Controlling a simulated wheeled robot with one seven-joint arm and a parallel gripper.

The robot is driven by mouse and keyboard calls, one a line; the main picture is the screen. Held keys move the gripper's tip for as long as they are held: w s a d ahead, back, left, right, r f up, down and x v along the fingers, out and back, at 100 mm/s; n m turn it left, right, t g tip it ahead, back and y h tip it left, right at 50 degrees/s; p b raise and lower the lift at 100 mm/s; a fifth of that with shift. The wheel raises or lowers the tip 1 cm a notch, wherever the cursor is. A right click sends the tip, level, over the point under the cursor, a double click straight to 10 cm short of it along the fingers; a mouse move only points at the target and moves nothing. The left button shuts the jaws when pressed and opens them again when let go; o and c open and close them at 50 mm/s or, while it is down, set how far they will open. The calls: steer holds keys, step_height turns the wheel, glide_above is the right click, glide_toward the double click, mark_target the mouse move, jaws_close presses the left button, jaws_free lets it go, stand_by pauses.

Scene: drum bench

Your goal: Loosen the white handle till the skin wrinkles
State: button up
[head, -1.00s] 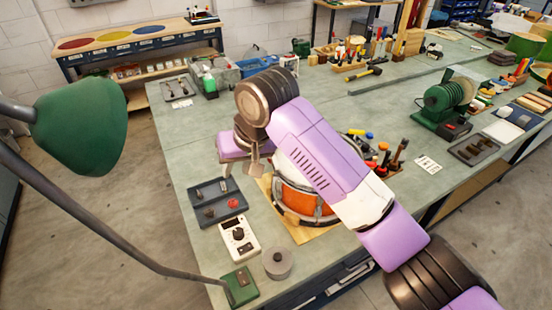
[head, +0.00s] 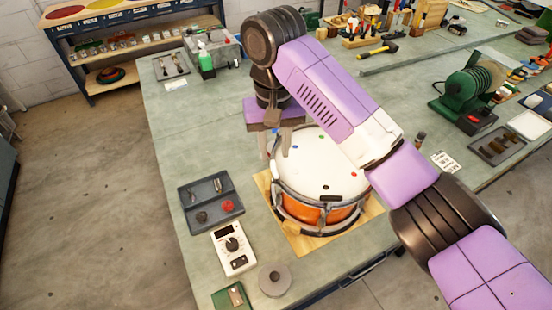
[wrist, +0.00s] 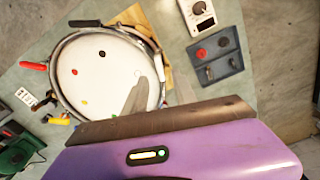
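The drum (head: 318,168) has a white skin with small coloured dots, an orange shell and a metal rim. It stands on a wooden board (head: 300,243). In the wrist view the skin (wrist: 98,82) looks smooth. A red handle (wrist: 33,65), a black handle (wrist: 85,22) and a yellow one (wrist: 58,120) show around the rim. I cannot clearly make out a white handle; a white dot (wrist: 137,73) shows on the skin. My gripper (head: 272,143) points down by the drum's back-left edge. In the wrist view its grey fingers (wrist: 137,98) overlap the skin; their gap is unclear.
A dark tray (head: 211,202) with small parts, a white meter (head: 234,247) and a grey round weight (head: 275,279) lie left and front of the drum. A green grinder-like machine (head: 468,95) stands at the right.

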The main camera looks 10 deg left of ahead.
mark_target(275, 167)
steer(key=shift+f+p, duration=0.3)
steer(key=shift+f, duration=3.3)
jaws_close()
